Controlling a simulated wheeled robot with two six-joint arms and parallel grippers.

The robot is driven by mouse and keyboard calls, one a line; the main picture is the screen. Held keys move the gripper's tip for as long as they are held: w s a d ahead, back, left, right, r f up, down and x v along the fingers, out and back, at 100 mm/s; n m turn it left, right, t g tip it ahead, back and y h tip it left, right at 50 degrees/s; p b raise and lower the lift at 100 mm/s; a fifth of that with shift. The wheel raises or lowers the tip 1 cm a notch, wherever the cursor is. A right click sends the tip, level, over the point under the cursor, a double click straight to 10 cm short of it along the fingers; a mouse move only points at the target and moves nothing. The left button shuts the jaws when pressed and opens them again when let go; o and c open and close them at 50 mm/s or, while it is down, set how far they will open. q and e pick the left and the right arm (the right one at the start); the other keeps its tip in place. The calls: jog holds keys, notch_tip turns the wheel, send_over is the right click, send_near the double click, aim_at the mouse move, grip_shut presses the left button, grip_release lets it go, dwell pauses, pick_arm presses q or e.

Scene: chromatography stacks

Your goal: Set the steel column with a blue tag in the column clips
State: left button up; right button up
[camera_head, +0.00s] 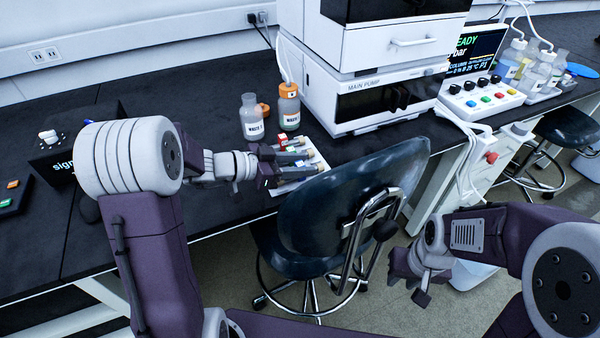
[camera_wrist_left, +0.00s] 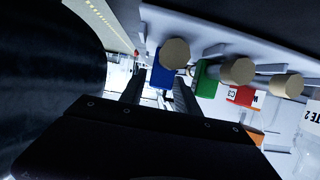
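The steel column with a blue tag (camera_wrist_left: 162,74) lies at the left of the row of columns in the left wrist view, its beige end cap facing the camera. My left gripper (camera_head: 268,167) is at the near side of the white column rack (camera_head: 320,157). In the wrist view its two fingers (camera_wrist_left: 158,95) are apart, with the blue tag just beyond and between them. I cannot tell whether they touch the column. Columns with a green tag (camera_wrist_left: 206,78) and a red tag (camera_wrist_left: 241,96) lie beside it. My right gripper (camera_head: 412,272) hangs right of the chair, its fingertips unclear. I cannot make out the column clips.
A dark chair (camera_head: 345,195) stands against the bench front, close to the rack. The main pump (camera_head: 385,100) is at the back. Bench left of the bottles is mostly clear.

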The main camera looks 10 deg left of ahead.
aim_at(301, 163)
pick_arm(q)
grip_shut()
notch_tip(301, 163, up, 5)
jog(key=shift+w+f+p, duration=0.1)
jog(key=shift+p, duration=0.55)
jog(key=w+d+r+p, duration=0.1)
jog(key=w+d+r, duration=0.55)
jog(key=d, duration=0.25)
notch_tip(301, 163, up, 23)
jog(key=p, duration=2.3)
jog(key=shift+w+d+f, duration=0.15)
jog(key=shift+w+f, duration=0.05)
jog(key=shift+w, duration=0.05)
